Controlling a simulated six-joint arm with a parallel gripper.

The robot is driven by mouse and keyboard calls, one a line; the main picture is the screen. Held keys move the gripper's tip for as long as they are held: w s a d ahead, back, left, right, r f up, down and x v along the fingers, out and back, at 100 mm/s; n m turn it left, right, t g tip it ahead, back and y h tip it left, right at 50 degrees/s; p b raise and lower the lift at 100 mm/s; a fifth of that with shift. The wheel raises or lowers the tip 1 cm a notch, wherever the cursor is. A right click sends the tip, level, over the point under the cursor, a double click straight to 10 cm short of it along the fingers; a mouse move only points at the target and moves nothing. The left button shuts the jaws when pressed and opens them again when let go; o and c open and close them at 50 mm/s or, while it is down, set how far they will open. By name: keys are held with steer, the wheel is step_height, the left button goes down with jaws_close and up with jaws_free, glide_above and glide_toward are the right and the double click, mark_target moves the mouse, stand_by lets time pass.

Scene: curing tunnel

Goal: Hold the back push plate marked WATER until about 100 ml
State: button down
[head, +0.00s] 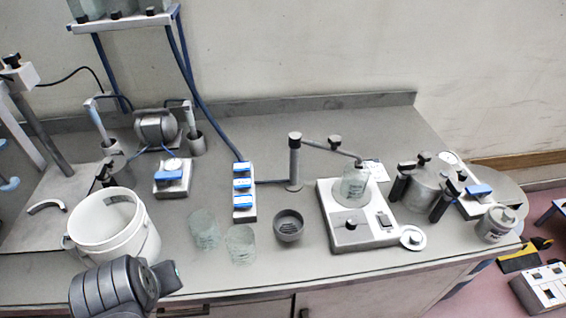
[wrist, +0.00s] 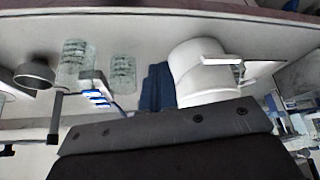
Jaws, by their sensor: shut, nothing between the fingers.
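A white block (head: 241,214) with three blue push plates stands in the middle of the bench; its lettering is too small to read. The back blue plate (head: 242,168) is at the far end, with nothing on it. The block also shows, partly hidden, in the wrist view (wrist: 97,96). A swing spout (head: 325,146) on a post reaches over a glass beaker (head: 354,187) on a white instrument; I cannot read its level. My gripper (wrist: 165,125) shows as a dark body low in the wrist view, shut and empty, apart from the plates. Its fingertips are not clear.
Two glass beakers (head: 203,230) (head: 240,244) and a grey bowl (head: 288,227) stand near the block. A white bucket (head: 112,215) is at front left. A single-plate blue-topped block (head: 173,176) is behind it. Metal vessels (head: 424,187) crowd the right.

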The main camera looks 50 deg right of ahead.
steer(key=w+d+r+m+g, duration=0.1)
steer(key=w+d+r+m, duration=0.4)
steer(key=d, duration=0.2)
steer(key=w+d+r+m+g, duration=0.2)
steer(key=w+d+r+m, duration=0.35)
steer(key=d, duration=0.25)
steer(key=m+g+y, duration=0.2)
steer(key=m, duration=1)
glide_above(242, 166)
step_height(242, 166, down, 3)
steer(key=shift+f, duration=0.1)
step_height(242, 166, down, 14)
